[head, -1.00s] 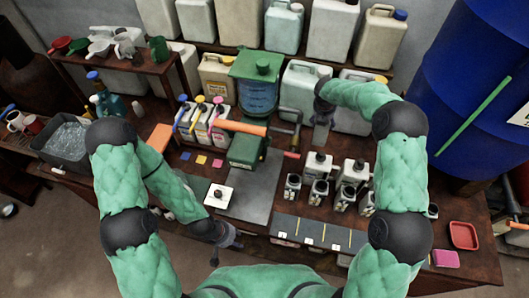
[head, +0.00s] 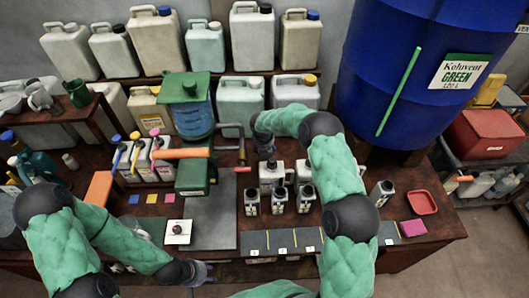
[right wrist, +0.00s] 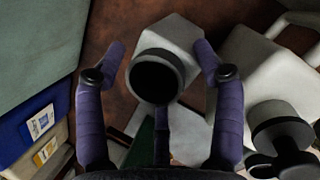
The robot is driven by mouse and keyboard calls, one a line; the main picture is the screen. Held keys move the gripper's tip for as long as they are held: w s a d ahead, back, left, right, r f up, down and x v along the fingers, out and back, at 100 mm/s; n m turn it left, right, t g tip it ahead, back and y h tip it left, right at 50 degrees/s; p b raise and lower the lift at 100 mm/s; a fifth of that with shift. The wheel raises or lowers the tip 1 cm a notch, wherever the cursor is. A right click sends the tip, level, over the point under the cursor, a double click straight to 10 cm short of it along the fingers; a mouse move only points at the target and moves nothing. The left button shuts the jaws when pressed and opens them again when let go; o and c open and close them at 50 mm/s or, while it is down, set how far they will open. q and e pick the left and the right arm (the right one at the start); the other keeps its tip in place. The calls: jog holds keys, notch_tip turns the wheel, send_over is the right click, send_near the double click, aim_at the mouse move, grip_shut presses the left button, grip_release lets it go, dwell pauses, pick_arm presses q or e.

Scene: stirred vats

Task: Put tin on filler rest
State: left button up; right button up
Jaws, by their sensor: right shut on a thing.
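My right gripper (right wrist: 160,50) is shut around a pale tin (right wrist: 182,38) with a black cap. In the head view my right gripper (head: 265,150) is low, just behind a larger tin; I cannot tell there whether that is the held one. The filler (head: 194,118) has a green lid, blue tank and green base; its rest is not clearly distinguishable. My left gripper (head: 198,272) is near the bench's front edge, its fingers too small to judge.
A grey plate (head: 213,215) lies beside the filler, with a white square block (head: 178,232) by it. An orange handle (head: 182,153) sticks out at the filler. A red tray (head: 421,202) and pink block (head: 413,228) lie at right. A blue drum (head: 405,60) stands behind.

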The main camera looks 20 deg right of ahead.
notch_tip(320, 180, down, 3)
jog(key=shift+f, duration=0.1)
jog(key=o, duration=1.7)
jog(key=shift+c, duration=0.2)
